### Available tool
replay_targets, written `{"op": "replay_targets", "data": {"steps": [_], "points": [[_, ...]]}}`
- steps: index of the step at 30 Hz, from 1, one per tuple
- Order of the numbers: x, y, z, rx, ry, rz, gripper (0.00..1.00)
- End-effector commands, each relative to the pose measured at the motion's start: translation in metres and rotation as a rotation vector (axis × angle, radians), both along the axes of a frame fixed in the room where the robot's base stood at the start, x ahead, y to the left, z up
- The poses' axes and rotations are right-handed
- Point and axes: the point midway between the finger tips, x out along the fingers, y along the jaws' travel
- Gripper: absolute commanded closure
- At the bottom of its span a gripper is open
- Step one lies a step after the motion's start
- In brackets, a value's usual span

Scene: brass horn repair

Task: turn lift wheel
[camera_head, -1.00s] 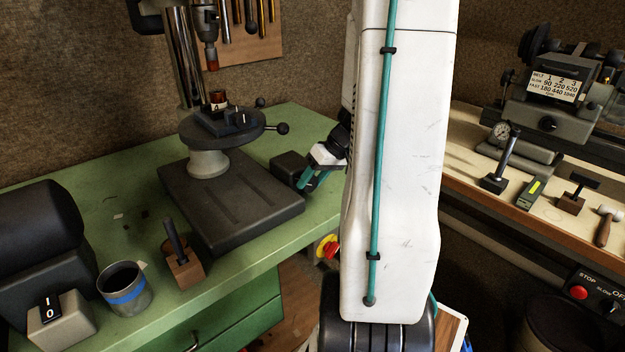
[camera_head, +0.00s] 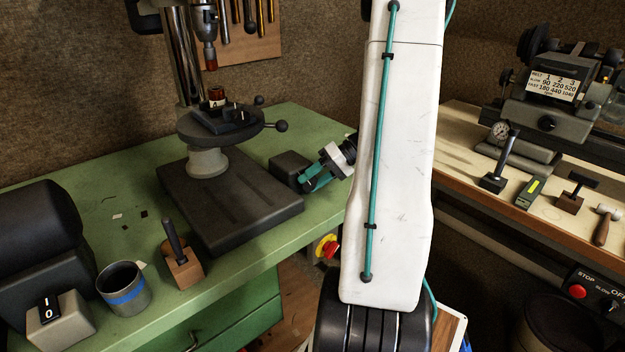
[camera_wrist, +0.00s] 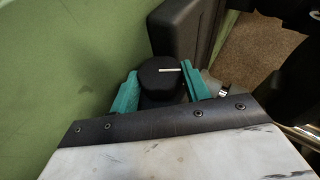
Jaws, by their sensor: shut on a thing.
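The lift wheel (camera_wrist: 160,72) looks like a round black knob with a short white line on its face. In the wrist view it sits between the two teal fingers of my gripper (camera_wrist: 160,88), which is shut on it. In the head view my gripper (camera_head: 312,180) is beside a dark box (camera_head: 288,168) at the right edge of the drill press base (camera_head: 230,205). The wheel itself cannot be made out in the head view, where the fingers and wrist cover it. The white mark lies nearly level in the wrist view.
The drill press table (camera_head: 222,122) with ball-ended handles stands above the base. A mug (camera_head: 123,288) and a wooden block with a dark handle (camera_head: 183,265) stand at front left.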

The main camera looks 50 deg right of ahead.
Motion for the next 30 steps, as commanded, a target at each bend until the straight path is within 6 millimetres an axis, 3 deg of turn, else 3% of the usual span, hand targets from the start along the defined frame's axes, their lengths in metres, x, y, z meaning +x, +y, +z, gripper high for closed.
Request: {"op": "replay_targets", "data": {"steps": [12, 27, 28, 30], "points": [[0.0, -0.0023, -0.002, 0.172, -0.043, -0.001, 0.76], [0.0002, -0.0024, -0.0016, 0.191, -0.048, -0.002, 0.76], [0.0002, -0.0024, -0.0016, 0.191, -0.048, -0.002, 0.48], [0.0, -0.0023, -0.0017, 0.191, -0.048, -0.002, 0.32]]}}
